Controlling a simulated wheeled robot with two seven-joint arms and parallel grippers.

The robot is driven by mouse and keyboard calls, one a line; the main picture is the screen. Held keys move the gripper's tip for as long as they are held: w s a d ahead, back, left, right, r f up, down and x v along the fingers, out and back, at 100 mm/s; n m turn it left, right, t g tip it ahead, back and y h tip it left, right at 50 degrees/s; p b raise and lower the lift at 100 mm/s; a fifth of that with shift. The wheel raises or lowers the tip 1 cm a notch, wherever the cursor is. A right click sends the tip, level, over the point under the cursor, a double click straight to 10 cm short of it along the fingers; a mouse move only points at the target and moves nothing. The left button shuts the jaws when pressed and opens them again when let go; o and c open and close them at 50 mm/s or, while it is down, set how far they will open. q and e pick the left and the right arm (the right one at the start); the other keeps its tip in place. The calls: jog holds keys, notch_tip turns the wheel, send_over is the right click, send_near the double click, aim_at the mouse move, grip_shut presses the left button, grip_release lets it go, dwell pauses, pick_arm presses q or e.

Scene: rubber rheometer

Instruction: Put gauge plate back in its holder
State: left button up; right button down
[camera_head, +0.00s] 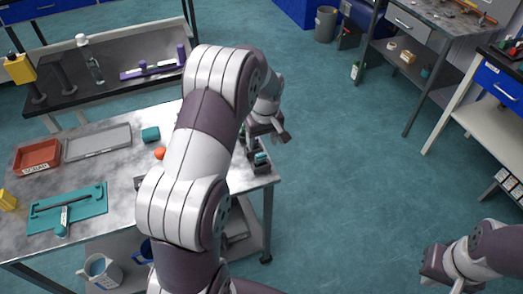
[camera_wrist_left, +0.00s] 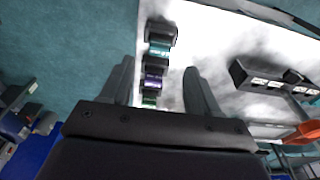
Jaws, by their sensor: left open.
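My left gripper (camera_head: 277,133) is at the right end of the metal table, above a dark holder (camera_head: 261,165) with a teal piece in it. In the left wrist view its jaws (camera_wrist_left: 158,68) are open, with nothing clearly held between them. Beyond and between the fingers is a row of dark blocks with teal (camera_wrist_left: 158,50), purple (camera_wrist_left: 152,81) and green (camera_wrist_left: 149,100) parts along the table edge. I cannot tell which piece is the gauge plate. My right gripper (camera_head: 436,266) is at lower right, away from the table; its fingers are unclear.
A black box with white labels (camera_wrist_left: 265,82) lies beside the row. My left arm hides the table's middle. Open floor lies right.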

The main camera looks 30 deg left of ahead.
pick_arm(q)
notch_tip(320, 180, up, 5)
jog(key=s+d+m, duration=0.5)
jog(key=s, duration=0.4)
jog(key=s+d+f+m+h, duration=0.1)
jog(key=s+d+m, duration=0.4)
jog(key=s, duration=0.5)
jog(key=shift+d, duration=0.6)
jog(key=shift+s+d+r, duration=0.1)
jog(key=shift+s+r, duration=0.1)
